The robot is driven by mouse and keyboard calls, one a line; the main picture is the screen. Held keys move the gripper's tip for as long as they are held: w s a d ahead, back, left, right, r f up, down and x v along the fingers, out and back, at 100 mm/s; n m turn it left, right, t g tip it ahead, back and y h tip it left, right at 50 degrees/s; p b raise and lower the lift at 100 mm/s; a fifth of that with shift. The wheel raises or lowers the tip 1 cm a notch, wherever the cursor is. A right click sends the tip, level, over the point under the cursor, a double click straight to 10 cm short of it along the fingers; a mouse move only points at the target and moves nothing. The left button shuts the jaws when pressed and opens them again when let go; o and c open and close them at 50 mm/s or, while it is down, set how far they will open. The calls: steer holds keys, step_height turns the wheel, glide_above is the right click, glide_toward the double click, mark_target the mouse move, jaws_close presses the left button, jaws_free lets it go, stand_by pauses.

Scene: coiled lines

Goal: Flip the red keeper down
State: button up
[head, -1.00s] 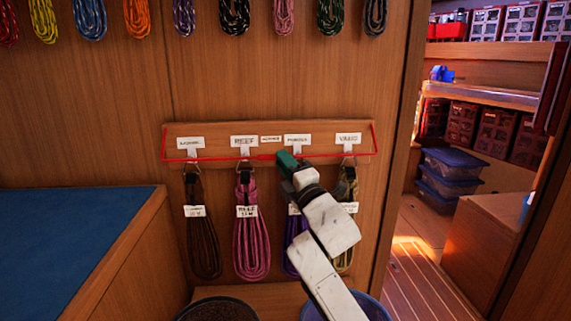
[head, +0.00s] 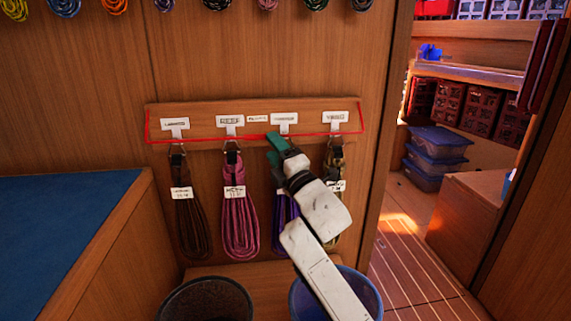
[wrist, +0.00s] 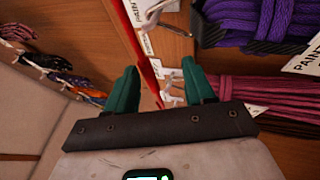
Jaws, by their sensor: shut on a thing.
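The red keeper (head: 200,139) is a thin red bar running across the lower part of the wooden hook board (head: 195,110), with short arms up at both ends. My gripper (head: 275,140) has green fingers and is at the bar, right of its middle, below the third label. In the wrist view the red keeper (wrist: 137,42) passes as a red strip between the fingers of my gripper (wrist: 159,66), which is shut on it. The fingers hide that stretch of the bar in the head view.
Under the board hang a brown coil (head: 190,225), a pink coil (head: 240,225), a purple coil (head: 283,225) and an olive coil, partly behind my arm. A dark bucket (head: 205,298) and a blue bucket (head: 365,290) stand below. A blue-topped bench (head: 60,220) is left.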

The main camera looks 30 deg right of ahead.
steer(key=a+p+v, duration=0.1)
steer(key=p+v, duration=0.1)
steer(key=v, duration=0.7)
steer(key=shift+s+d+f, duration=0.2)
steer(key=shift+s+d, duration=0.05)
steer(key=shift+d, duration=0.1)
